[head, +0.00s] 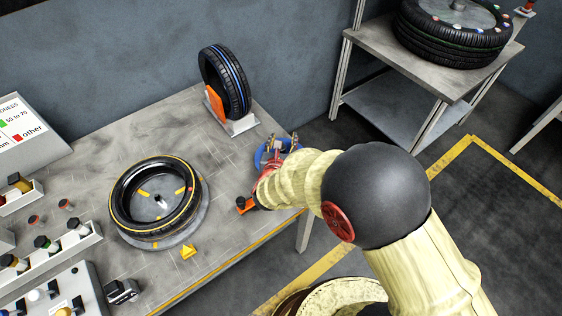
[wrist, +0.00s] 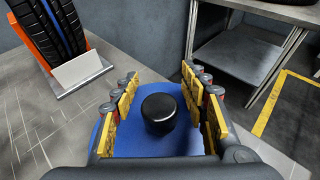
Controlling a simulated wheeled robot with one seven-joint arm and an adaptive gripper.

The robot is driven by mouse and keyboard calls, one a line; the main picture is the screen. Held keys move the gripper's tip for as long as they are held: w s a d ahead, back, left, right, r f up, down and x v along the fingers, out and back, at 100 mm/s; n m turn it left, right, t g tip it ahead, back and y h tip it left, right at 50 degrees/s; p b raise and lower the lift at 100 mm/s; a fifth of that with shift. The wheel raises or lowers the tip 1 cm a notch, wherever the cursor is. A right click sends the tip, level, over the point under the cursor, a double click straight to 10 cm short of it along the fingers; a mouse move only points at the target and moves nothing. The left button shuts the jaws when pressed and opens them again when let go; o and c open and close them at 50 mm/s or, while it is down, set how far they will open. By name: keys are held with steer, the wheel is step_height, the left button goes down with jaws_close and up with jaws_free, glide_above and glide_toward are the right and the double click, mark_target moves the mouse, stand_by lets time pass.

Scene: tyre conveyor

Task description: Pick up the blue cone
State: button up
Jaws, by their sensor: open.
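The blue cone (wrist: 150,143) stands on the table in the wrist view, with a round black top that faces the camera. In the head view its blue part (head: 261,155) shows near the table's right edge, mostly hidden by my gripper and arm. My gripper (wrist: 160,82) is open, with yellow-padded fingers on the left and right sides of the cone. The black top lies between the fingers, with a visible gap on each side. In the head view my gripper (head: 279,147) is over the blue cone.
An upright tyre (head: 225,82) in an orange-and-grey stand is behind the cone. A flat tyre (head: 154,235) lies left. A side table (head: 392,42) stands beyond a floor gap.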

steer(key=c, duration=1.1)
jaws_close()
